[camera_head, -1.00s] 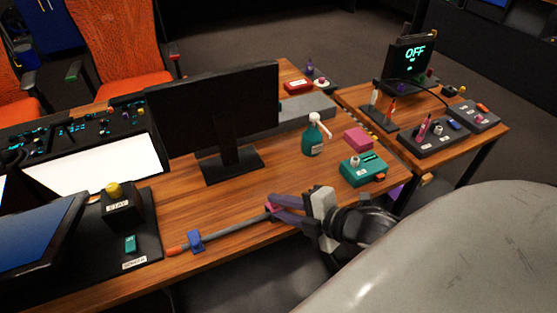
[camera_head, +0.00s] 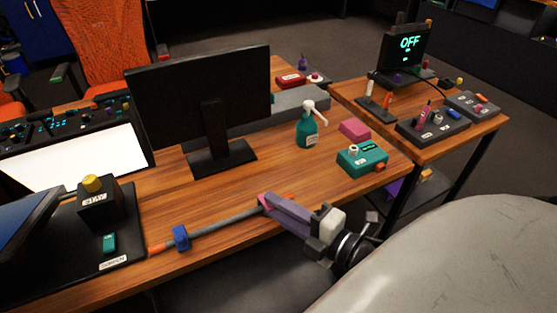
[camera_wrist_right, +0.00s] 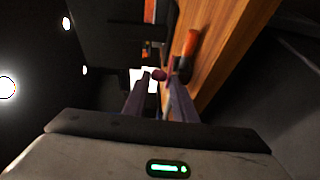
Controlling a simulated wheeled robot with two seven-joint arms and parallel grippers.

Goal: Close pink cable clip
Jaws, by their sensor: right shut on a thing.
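The pink cable clip (camera_head: 263,199) sits near the front edge of the wooden desk, at the right end of a grey cable (camera_head: 222,221). My right gripper (camera_head: 267,201) is shut on the pink clip, its purple fingers reaching in from the right and covering much of it. In the right wrist view a small dark reddish piece (camera_wrist_right: 158,75) shows between the fingertips. Whether the clip is fully closed cannot be told. A blue clip (camera_head: 181,238) sits on the cable farther left, near its orange end (camera_head: 159,248). My left gripper is not in view.
A black monitor (camera_head: 200,95) stands behind the cable. A green spray bottle (camera_head: 307,130), a pink block (camera_head: 354,130) and a teal box (camera_head: 361,159) stand to the right. A black panel with a yellow-topped box (camera_head: 97,205) lies left. The desk around the cable is clear.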

